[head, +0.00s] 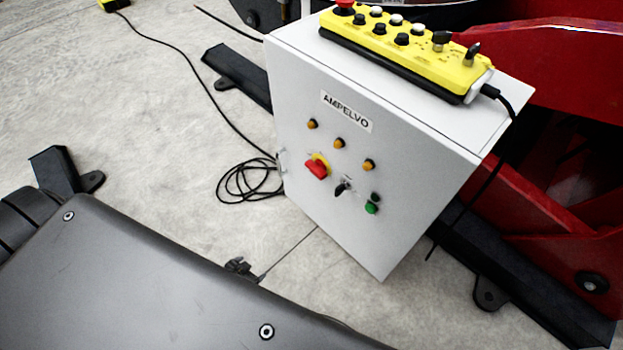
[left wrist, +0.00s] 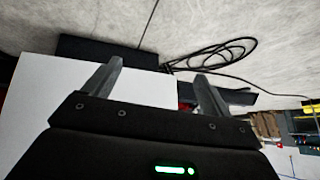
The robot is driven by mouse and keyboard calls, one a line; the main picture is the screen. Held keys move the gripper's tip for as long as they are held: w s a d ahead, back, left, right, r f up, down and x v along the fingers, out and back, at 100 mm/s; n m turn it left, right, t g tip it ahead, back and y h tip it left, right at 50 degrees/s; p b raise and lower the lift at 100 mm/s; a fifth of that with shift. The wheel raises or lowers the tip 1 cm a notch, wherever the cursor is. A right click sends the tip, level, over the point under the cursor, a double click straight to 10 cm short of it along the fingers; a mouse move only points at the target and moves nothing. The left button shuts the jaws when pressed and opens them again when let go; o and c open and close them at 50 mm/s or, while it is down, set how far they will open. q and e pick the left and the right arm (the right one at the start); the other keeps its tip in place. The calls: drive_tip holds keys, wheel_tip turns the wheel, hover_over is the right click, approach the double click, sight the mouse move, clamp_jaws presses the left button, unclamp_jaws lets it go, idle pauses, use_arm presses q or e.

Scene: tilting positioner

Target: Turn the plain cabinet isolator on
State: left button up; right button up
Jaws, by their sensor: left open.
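The pale grey cabinet (head: 350,225) labelled AMPELVO stands tilted across the head view. Its isolator is a red rotary handle (head: 317,169) on a yellow plate, at the left of the door below a row of orange lamps. I cannot read its position marks. In the left wrist view my left gripper (left wrist: 160,72) is open, with nothing seen between its fingers. A pale cabinet face (left wrist: 35,85) lies behind and left of them. My right gripper is not in view.
A black selector (head: 342,187) and a green button (head: 371,208) sit right of the isolator. A yellow pendant (head: 400,52) lies on the cabinet top. Coiled black cable (head: 248,183) lies on the floor to the left. Red machinery (head: 570,80) stands behind at right.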

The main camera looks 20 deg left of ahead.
use_arm(q)
drive_tip(key=shift+o, duration=0.8)
drive_tip(key=w+r+t+b, duration=0.2)
drive_tip(key=w+r+t, duration=0.1)
drive_tip(key=w, duration=0.6)
drive_tip(key=shift+a+r+h, duration=0.15)
drive_tip(key=shift+r+h, duration=0.25)
drive_tip(key=shift+r, duration=0.3)
drive_tip(key=m+t+h+b, duration=0.2)
drive_tip(key=t+h+b, duration=0.4)
drive_tip(key=t, duration=0.1)
approach(312, 172)
drive_tip(key=x, duration=0.8)
drive_tip(key=shift+x, duration=0.85)
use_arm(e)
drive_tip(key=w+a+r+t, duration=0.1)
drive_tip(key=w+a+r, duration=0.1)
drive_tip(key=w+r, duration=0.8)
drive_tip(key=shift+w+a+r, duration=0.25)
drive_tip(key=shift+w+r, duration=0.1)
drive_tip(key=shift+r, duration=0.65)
use_arm(q)
drive_tip(key=c, duration=1)
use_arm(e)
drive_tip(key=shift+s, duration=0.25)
